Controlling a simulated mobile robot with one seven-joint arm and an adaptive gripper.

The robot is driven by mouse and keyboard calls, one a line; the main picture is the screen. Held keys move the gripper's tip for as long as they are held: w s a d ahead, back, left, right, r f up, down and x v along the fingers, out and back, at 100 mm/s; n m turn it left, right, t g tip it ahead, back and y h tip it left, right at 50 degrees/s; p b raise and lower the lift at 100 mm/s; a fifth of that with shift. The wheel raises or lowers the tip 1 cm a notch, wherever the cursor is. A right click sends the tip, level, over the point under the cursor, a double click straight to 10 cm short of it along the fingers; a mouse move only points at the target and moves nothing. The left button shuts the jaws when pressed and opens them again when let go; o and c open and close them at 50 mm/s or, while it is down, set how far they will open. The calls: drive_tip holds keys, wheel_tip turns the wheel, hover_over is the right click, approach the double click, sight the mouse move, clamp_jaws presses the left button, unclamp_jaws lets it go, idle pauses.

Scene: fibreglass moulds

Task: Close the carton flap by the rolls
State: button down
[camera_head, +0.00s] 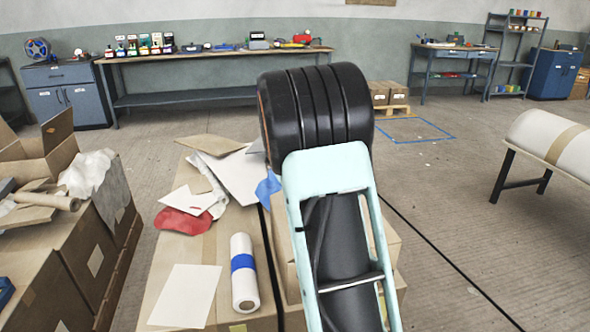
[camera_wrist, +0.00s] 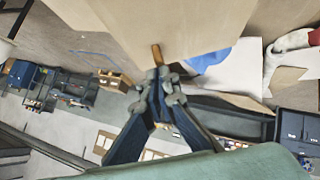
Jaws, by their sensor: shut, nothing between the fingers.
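In the head view a cardboard carton (camera_head: 391,246) shows partly on both sides of my arm, right of the roll. My arm hides its middle, and my gripper is hidden there too. A white roll with a blue band (camera_head: 243,273) lies on the cardboard left of it. In the wrist view my gripper (camera_wrist: 160,76) is shut and empty, its fingertips close to a large brown cardboard panel (camera_wrist: 195,28). I cannot tell whether they touch it, or whether this panel is the flap. A small orange-brown strip (camera_wrist: 157,54) shows just beyond the fingertips.
Paper sheets (camera_head: 186,296), a red cloth (camera_head: 183,221) and a blue cloth (camera_head: 267,188) lie around the roll. Open cartons (camera_head: 45,285) stand at the left. A bench with a white roll (camera_head: 550,140) stands at the right.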

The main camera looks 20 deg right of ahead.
drive_tip(key=shift+s+d+f+m+y+p, duration=0.15)
drive_tip(key=shift+d+f+m+y+p, duration=0.4)
drive_tip(key=shift+p, duration=1.35)
drive_tip(key=shift+s+d+f+m+y+p, duration=0.2)
drive_tip(key=shift+d+f+y+p, duration=0.55)
drive_tip(key=shift+p, duration=1.15)
drive_tip(key=f+p, duration=0.1)
drive_tip(key=p, duration=0.1)
drive_tip(key=d+y+p, duration=0.1)
drive_tip(key=p, duration=0.1)
drive_tip(key=shift+f+m+t, duration=0.3)
drive_tip(key=shift+f+m, duration=0.05)
drive_tip(key=shift+f+p, duration=0.3)
drive_tip(key=shift+p, duration=0.3)
drive_tip(key=shift+f, duration=0.1)
